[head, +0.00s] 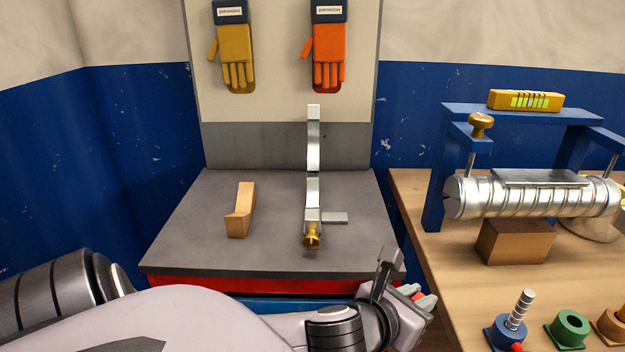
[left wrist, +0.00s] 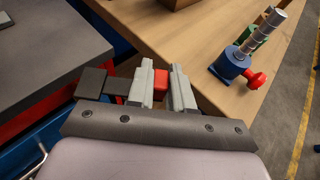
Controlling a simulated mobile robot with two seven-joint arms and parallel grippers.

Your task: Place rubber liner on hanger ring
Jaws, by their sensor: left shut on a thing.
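The hanger ring (head: 313,155) is an upright silver metal band on the grey bench top, with a brass knob (head: 311,237) at its front and a short flat tab to its right. My left gripper (head: 422,299) is off the bench's front right corner, low and well apart from the ring. It is shut on a small red piece, seen between the pale fingers in the left wrist view (left wrist: 161,82); this looks like the rubber liner, mostly hidden by the fingers. The ring does not show in the left wrist view. My right gripper is not in view.
A wooden block (head: 241,210) lies left of the ring. A wooden table (head: 415,190) at right holds a blue frame (head: 436,180) with a spiral duct (head: 535,200), and fittings at the front. Gloves hang on the back panel. The grey bench top (head: 275,235) is otherwise clear.

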